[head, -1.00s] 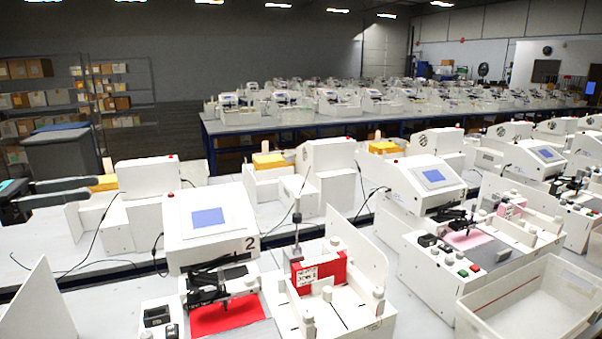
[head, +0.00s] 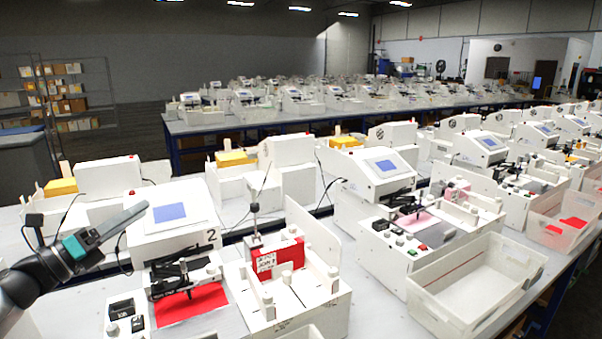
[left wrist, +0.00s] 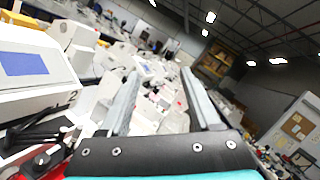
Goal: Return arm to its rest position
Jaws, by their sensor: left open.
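My left gripper (head: 112,225) comes in from the left in the head view, raised beside the screen of the white plotter marked 2 (head: 172,240). Its grey fingers are apart and empty, and they also show in the left wrist view (left wrist: 160,95). The plotter has a blue screen (head: 170,212), a dark pen arm (head: 172,278) and a red sheet (head: 190,303) on its bed. The left wrist view shows the same plotter's screen (left wrist: 24,64) at the left. My right gripper is not in view.
A white holder with red cards (head: 280,256) stands right of the plotter. A second plotter (head: 375,185) and an empty white bin (head: 475,280) are farther right. Yellow blocks (head: 235,158) sit on machines behind. Several long tables carry more machines.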

